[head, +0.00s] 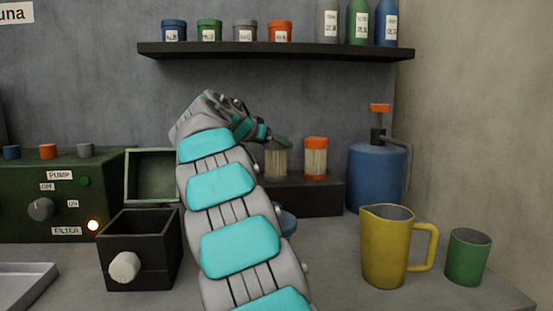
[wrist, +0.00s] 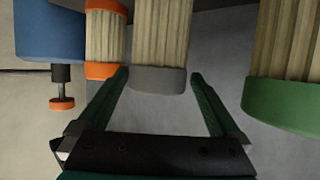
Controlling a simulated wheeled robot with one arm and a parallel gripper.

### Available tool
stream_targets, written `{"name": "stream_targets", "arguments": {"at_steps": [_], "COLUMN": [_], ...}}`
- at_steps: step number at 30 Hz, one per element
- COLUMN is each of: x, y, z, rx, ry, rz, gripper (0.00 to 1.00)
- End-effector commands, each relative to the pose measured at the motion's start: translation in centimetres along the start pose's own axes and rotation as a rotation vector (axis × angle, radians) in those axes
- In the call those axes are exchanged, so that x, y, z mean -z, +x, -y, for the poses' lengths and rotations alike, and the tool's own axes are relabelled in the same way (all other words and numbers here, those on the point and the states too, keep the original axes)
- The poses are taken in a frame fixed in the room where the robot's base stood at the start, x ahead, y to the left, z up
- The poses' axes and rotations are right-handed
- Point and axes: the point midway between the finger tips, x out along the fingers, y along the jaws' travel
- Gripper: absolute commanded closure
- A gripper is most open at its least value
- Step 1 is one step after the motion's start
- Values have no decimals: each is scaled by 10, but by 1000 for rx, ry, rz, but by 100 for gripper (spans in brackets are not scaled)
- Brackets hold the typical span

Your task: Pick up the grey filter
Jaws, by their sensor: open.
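The grey filter (wrist: 162,35) has a pale pleated body and a grey end cap, in the middle of the wrist view. In the head view its body (head: 276,163) shows beside my arm, with its top covered by my gripper. My gripper (wrist: 159,80) is open, its two green fingertips lying on either side of the grey cap. I cannot tell whether they touch it. In the head view my gripper (head: 277,139) is at the filter's top.
An orange-capped filter (head: 315,160) stands close right on the dark block (head: 310,197). A green-capped filter (wrist: 290,104) is on the other side, hidden by my arm in the head view. A blue tank (head: 375,180), yellow jug (head: 386,250) and green cup (head: 467,258) stand right. A shelf (head: 275,50) runs above.

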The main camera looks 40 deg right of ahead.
Motion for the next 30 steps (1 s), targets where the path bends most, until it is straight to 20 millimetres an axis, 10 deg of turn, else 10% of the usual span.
{"name": "stream_targets", "arguments": {"at_steps": [17, 30], "x": [0, 0], "y": [46, 45], "z": [-2, -2], "rx": [-1, 0], "ry": [1, 1], "rz": [1, 1], "gripper": [1, 51]}}
